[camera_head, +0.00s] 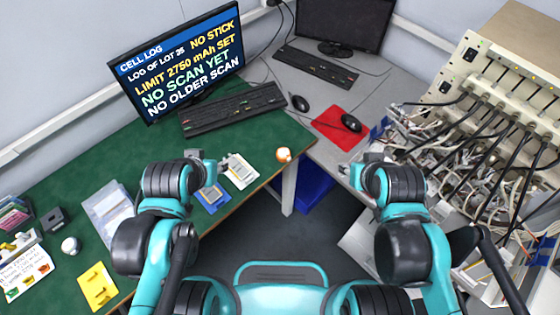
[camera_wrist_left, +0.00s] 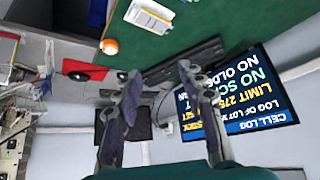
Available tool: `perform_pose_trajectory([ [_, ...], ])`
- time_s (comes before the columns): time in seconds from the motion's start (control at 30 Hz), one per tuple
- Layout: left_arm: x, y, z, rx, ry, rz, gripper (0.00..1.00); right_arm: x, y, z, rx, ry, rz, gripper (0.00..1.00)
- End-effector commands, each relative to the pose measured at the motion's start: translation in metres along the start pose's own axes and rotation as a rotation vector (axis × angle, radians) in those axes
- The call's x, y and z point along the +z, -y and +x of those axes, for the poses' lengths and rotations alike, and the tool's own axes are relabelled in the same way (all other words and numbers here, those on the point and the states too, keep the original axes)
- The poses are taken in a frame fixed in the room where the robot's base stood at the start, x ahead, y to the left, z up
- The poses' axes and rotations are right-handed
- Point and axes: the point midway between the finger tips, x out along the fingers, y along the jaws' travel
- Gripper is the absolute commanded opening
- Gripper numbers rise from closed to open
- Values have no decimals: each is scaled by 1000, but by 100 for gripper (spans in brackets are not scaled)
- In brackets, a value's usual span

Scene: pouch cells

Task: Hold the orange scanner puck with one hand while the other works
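The orange scanner puck (camera_head: 283,155) sits near the right edge of the green desk mat (camera_head: 262,130) in the head view. It also shows in the left wrist view (camera_wrist_left: 109,46), apart from the fingers. My left gripper (camera_head: 193,155) is left of the puck, above the desk. In the left wrist view its two fingers (camera_wrist_left: 155,85) stand wide apart with nothing between them. My right gripper (camera_head: 355,168) is over the gap right of the desk, apart from the puck; its fingers are too small to judge.
A monitor (camera_head: 178,60) reads "NO SCAN YET". White pouch cells (camera_head: 238,171) and a blue item (camera_head: 211,195) lie near my left gripper. A keyboard (camera_head: 232,108), mouse and red pad (camera_head: 338,133) lie behind. A cabled rack (camera_head: 500,90) crowds the right side. A yellow card (camera_head: 97,287) lies front left.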

Motion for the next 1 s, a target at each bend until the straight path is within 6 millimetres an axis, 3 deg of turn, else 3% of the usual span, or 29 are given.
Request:
perform_pose_trajectory([
  [0.03, -6, 0, -8, 0, 0, 0, 40, -6, 0, -8, 0, 0, 0, 40],
  [0.27, -3, 0, -4, 0, 0, 0, 40, -3, 0, -4, 0, 0, 0, 40],
  [0.37, -3, 0, -4, 2, 2, 2, 60, -3, 0, -4, 0, 0, 0, 40],
  [0.53, -9, -6, 5, 35, 37, 39, 60, 1, 0, 1, 0, 0, 0, 40],
  [0.77, -29, -27, 40, 181, 133, 182, 60, 10, 0, 14, 0, 0, 0, 40],
  [1.0, -52, -52, 89, 398, 180, 365, 60, 19, 0, 27, 0, 0, 0, 40],
])
